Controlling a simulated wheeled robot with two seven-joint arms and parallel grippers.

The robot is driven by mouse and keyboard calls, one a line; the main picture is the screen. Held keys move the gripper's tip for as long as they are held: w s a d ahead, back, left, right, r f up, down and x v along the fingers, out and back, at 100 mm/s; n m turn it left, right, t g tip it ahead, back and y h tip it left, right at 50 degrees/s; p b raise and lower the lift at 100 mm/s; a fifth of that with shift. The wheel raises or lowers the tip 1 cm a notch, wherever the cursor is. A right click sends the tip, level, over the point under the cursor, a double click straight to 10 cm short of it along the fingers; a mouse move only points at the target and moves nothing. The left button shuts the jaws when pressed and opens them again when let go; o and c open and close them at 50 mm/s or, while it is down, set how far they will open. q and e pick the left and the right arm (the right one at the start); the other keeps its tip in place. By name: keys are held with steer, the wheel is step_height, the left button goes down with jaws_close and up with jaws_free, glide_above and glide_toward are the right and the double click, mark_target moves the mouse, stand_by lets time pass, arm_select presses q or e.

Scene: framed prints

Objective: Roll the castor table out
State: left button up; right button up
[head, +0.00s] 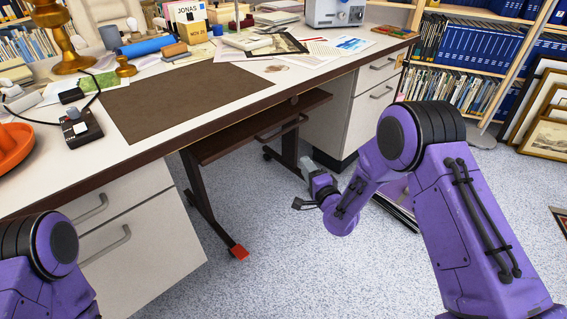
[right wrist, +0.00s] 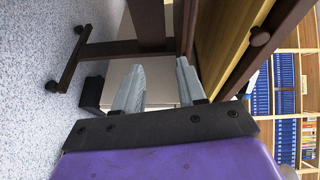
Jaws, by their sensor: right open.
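The castor table (head: 240,136) is a low dark brown table tucked under the desk. My right gripper (head: 305,170) is low beside the table's right end. Its two grey fingers (right wrist: 160,65) are apart with nothing clearly gripped between them; contact with the table cannot be told. My left arm shows at lower left, its gripper out of view.
The white desk (head: 290,78) stands over the table, with drawer units (head: 350,105) on both sides. Bookshelves (head: 480,45) and leaning framed prints (head: 545,110) are at right. Speckled carpet (head: 290,270) in front is mostly clear.

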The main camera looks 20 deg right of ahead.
steer(key=m+t+y+b, duration=0.1)
steer(key=t+y+b, duration=0.1)
glide_toward(285, 130)
steer(key=b+x, duration=0.1)
steer(key=x, duration=0.6)
steer(key=b+x, duration=0.1)
steer(key=x, duration=0.2)
steer(key=shift+w+d+f+b, duration=0.15)
steer(key=shift+w+f+b, duration=0.15)
arm_select(q)
step_height(285, 130, down, 7)
arm_select(e)
jaws_close()
